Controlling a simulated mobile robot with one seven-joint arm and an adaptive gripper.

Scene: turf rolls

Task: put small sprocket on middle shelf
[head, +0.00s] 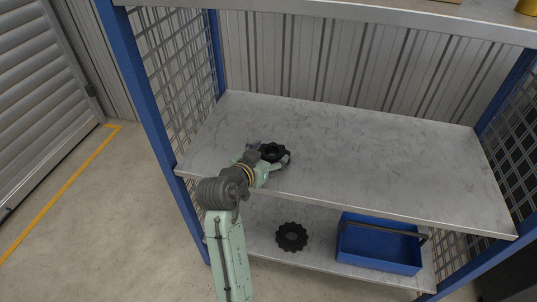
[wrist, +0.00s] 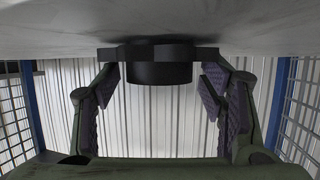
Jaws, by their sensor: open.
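A small black sprocket (head: 273,151) lies flat on the middle shelf (head: 340,160), near its front left part. My gripper (head: 270,162) is open at the sprocket, with one finger on either side of it. In the wrist view, which looks upside down, the sprocket's round hub (wrist: 160,73) stands between the two finger pads, with a gap on each side. The toothed rim rests against the shelf surface (wrist: 60,25). Whether the fingertips touch the rim cannot be told.
A second black sprocket (head: 292,237) lies on the lower shelf, beside a blue tote (head: 380,246) with a dark handle. The right and back of the middle shelf are bare. Blue posts (head: 150,110) and mesh sides bound the rack.

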